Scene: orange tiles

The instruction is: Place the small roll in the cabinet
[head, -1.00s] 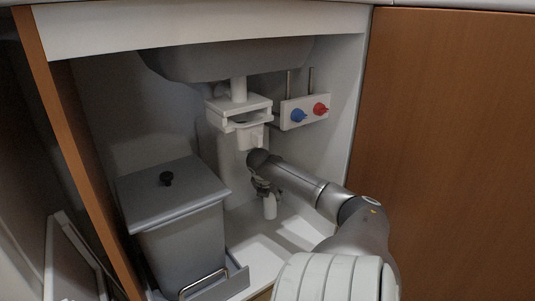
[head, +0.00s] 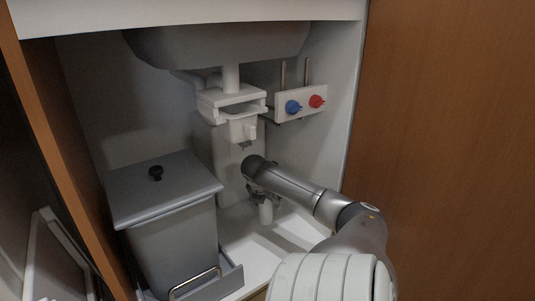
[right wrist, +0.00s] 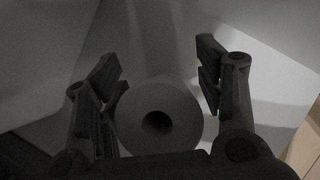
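The small roll (head: 266,213) is pale and stands upright on the white cabinet floor, under my right gripper. In the right wrist view the roll (right wrist: 180,92) shows end-on, with a dark hole in its middle. My right gripper (head: 264,195) reaches into the cabinet, pointing down. Its fingers (right wrist: 162,82) are spread on either side of the roll, with a small gap at the right finger; contact on the left is unclear. The open cabinet (head: 345,130) is white inside with a wooden frame. My left gripper is not in view.
A grey lidded bin (head: 175,240) stands on the left in a wire-handled holder (head: 222,282). The sink drain pipe (head: 232,125) hangs above my gripper. Blue and red valves (head: 302,104) are on the right wall. Some floor beside the roll is clear.

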